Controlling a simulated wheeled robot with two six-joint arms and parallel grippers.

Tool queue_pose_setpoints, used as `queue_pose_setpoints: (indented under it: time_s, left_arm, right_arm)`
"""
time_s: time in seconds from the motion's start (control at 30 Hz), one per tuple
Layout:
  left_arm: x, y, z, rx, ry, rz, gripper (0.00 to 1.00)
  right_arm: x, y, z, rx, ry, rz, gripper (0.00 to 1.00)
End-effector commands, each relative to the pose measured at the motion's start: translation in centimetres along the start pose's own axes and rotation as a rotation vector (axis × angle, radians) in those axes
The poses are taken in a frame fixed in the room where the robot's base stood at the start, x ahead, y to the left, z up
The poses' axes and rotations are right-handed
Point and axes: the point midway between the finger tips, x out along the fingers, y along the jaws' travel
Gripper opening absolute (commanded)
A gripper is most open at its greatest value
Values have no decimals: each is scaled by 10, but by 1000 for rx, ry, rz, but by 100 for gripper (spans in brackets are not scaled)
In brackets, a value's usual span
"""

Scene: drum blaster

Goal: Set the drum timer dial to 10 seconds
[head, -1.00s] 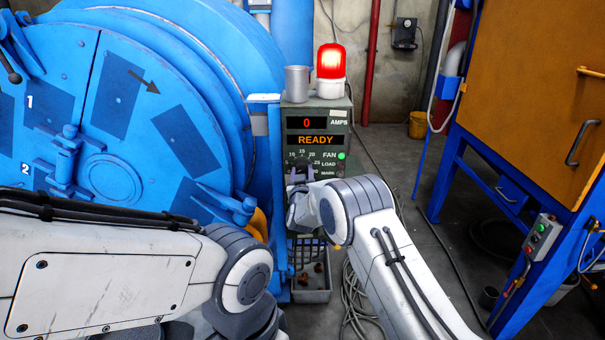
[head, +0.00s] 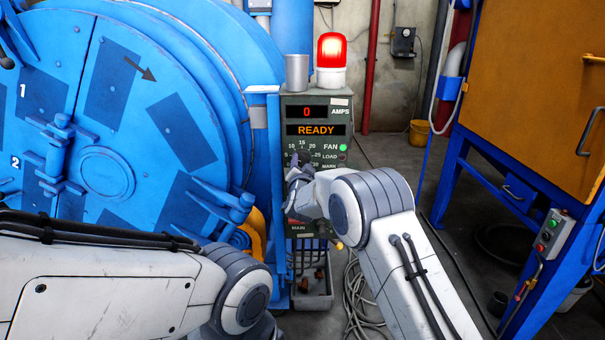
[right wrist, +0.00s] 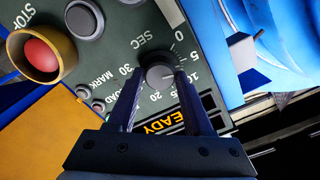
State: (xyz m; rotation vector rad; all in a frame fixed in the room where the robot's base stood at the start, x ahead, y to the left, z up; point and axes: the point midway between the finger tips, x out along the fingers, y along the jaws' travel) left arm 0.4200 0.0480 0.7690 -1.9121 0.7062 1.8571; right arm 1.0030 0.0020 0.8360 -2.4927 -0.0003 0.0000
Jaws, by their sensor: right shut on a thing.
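The timer dial is a round dark knob (right wrist: 159,72) on the grey-green control panel (head: 333,182), marked SEC with numbers from 0 to 30 around it. My right gripper (right wrist: 160,77) is shut on this knob, one finger on each side, in the right wrist view. That view shows the panel turned nearly upside down. A small pale mark shows on the knob, but I cannot tell surely which number it points at. In the head view my right gripper (head: 301,168) is at the panel and partly covers the dial. My left gripper is out of view.
A red stop button in a yellow collar (right wrist: 37,55) is near the gripper. A lit red beacon (head: 331,52) and a metal cup (head: 297,72) stand on the panel. The blue drum (head: 130,100) is left; a blue-framed orange cabinet (head: 540,90) is right.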

Motion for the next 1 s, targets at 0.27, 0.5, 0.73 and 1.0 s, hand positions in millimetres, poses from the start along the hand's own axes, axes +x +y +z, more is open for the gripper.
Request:
queue_pose_setpoints:
  time_s: [0.27, 0.5, 0.73, 1.0]
  left_arm:
    - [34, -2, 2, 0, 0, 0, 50]
    - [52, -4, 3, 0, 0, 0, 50]
    - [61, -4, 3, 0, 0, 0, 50]
    - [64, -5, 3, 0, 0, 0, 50]
  right_arm:
    - [0, 3, 4, 249, 1, -1, 0]
    - [0, 3, 3, 416, 0, 1, 0]
    - [0, 2, 1, 512, 1, 1, 0]
    - [0, 1, 1, 551, -1, 2, 0]
